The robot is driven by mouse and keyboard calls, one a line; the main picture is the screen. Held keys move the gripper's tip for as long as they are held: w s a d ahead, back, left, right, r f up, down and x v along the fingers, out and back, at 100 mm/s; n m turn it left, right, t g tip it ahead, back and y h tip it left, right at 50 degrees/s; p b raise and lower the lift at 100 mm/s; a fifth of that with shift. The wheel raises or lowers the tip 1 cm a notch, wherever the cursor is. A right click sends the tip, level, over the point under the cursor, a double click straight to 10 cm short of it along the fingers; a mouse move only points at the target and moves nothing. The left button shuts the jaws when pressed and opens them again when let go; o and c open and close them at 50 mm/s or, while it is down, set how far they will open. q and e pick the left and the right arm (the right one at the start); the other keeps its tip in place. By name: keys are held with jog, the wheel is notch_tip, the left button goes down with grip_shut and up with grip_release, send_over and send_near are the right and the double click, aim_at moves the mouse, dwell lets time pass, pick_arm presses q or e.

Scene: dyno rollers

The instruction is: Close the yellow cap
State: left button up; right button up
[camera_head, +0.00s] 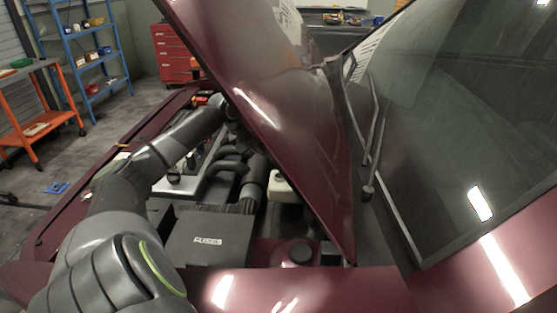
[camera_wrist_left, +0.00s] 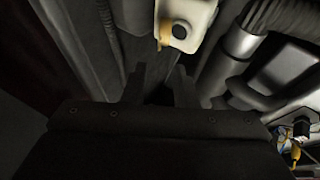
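The yellow cap (camera_wrist_left: 165,24) shows in the left wrist view at the top, at the left edge of a white tank (camera_wrist_left: 199,14). A dark round opening (camera_wrist_left: 180,32) in the tank is uncovered, and the cap stands beside it. My left gripper (camera_wrist_left: 160,86) is open and empty, its two dark fingers apart below the tank in that view and not touching the cap. In the head view the white tank (camera_head: 283,187) sits in the engine bay by the raised hood; the cap cannot be made out there. My left gripper's fingers are hidden in the head view.
The raised dark red hood (camera_head: 262,95) slants over the engine bay. A black fuse box (camera_head: 208,238) and dark hoses (camera_head: 252,180) lie near the tank. The windshield (camera_head: 460,120) is at right. A red tool cabinet (camera_head: 176,50) and blue shelf (camera_head: 90,50) stand behind.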

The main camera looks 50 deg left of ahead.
pick_arm(q)
jog(key=x, duration=0.8)
jog(key=shift+w, duration=0.1)
grip_shut()
